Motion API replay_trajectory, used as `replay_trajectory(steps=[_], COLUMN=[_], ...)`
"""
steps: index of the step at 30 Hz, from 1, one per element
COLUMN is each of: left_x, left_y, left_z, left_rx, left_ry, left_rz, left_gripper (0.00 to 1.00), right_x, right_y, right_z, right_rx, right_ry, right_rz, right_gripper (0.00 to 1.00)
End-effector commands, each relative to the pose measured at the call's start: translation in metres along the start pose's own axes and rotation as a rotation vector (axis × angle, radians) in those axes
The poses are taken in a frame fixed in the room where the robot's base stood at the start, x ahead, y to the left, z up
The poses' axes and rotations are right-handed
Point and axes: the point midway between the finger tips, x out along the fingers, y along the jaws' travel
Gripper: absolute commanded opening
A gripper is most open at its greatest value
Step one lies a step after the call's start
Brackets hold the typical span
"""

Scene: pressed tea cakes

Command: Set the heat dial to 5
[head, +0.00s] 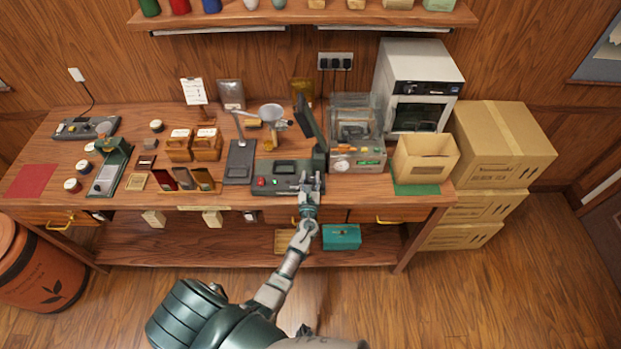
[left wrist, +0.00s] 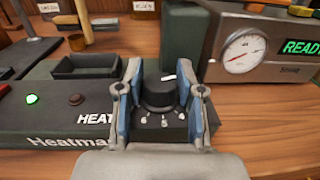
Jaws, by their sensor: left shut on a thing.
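The black heat dial (left wrist: 159,97) sits on the right end of the dark heat machine (left wrist: 45,125), beside the label "HEAT". A white mark shows on the dial's top, towards its far right edge. My left gripper (left wrist: 158,84) is shut on the dial, with one blue-lined finger on each side. In the head view my left gripper (head: 311,184) is at the right front of the heat machine (head: 275,187) and hides the dial. My right gripper is not in view.
A raised dark lid (head: 309,122) stands at the machine's right. A steel device with a round gauge (left wrist: 240,50) and a green "READY" display is just right of it. An open carton (head: 425,155) stands further right. Wooden boxes and small tools fill the bench's left.

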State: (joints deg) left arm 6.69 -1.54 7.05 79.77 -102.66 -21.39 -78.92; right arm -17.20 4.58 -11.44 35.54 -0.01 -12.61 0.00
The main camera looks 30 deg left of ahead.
Motion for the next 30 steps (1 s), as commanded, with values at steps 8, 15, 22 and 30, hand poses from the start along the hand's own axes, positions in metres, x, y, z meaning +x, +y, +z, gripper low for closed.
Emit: replay_trajectory(steps=[8, 15, 22, 30], left_x=[-0.001, -0.001, -0.001, -0.001], left_y=[0.002, 0.002, 0.002, 0.001], left_z=[-0.003, -0.005, -0.007, -0.006], left_rx=[0.006, 0.008, 0.005, 0.005], left_ry=[0.003, 0.003, 0.004, 0.006], left_rz=[-0.087, -0.251, -0.391, -0.48], left_gripper=[0.02, 0.02, 0.02, 0.02], right_x=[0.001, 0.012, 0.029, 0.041], right_y=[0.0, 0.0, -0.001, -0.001], right_z=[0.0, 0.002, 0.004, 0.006], right_rx=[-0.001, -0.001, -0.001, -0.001], right_ry=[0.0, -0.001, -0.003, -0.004], right_rz=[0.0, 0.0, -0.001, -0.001], right_gripper=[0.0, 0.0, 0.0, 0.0])
